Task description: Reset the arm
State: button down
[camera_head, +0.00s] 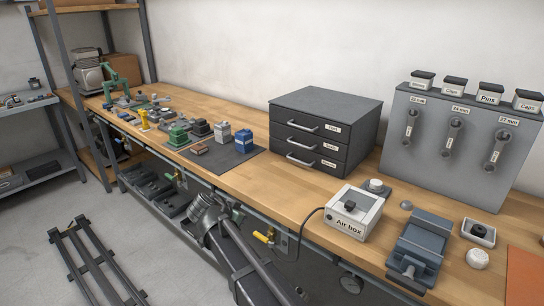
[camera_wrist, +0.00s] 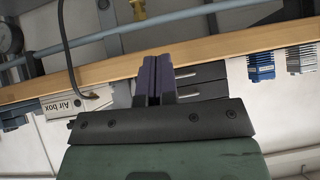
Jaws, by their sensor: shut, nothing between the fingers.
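My gripper (camera_wrist: 157,60) shows in the wrist view with its two dark fingers side by side, shut and empty. Behind the fingers the wooden bench edge and the black drawer unit (camera_wrist: 205,82) show, in an upside-down view. In the head view my arm rises at the bottom middle, in front of the bench (camera_head: 305,205). I cannot make out the fingertips clearly there. The fingers appear to touch nothing.
The Air box (camera_head: 354,211) and a blue-grey vise (camera_head: 420,246) stand on the right of the bench. The drawer unit (camera_head: 323,130) stands behind, beside a grey wrench panel (camera_head: 455,140). Small parts lie on a dark mat (camera_head: 217,165). A black rail (camera_head: 93,262) lies on the floor.

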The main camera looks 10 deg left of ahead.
jog(key=s+d+r+n+g+y+p, duration=0.1)
jog(key=s+d+r+n+g+p, duration=0.1)
jog(key=s+d, duration=0.4)
jog(key=s+d+r+n+g+y+p, duration=0.1)
jog(key=s+d+p, duration=0.4)
jog(key=d, duration=1.1)
jog(key=s+d+r+n+g+y+p, duration=0.2)
jog(key=s+d+n+g+p, duration=0.1)
jog(key=d, duration=0.9)
jog(key=s+g+p, duration=0.1)
jog(key=s+g, duration=0.1)
jog(key=s, duration=0.1)
jog(key=shift+s+r+n, duration=0.3)
jog(key=shift+s+r, duration=0.05)
jog(key=shift+r, duration=0.05)
jog(key=shift+d, duration=0.1)
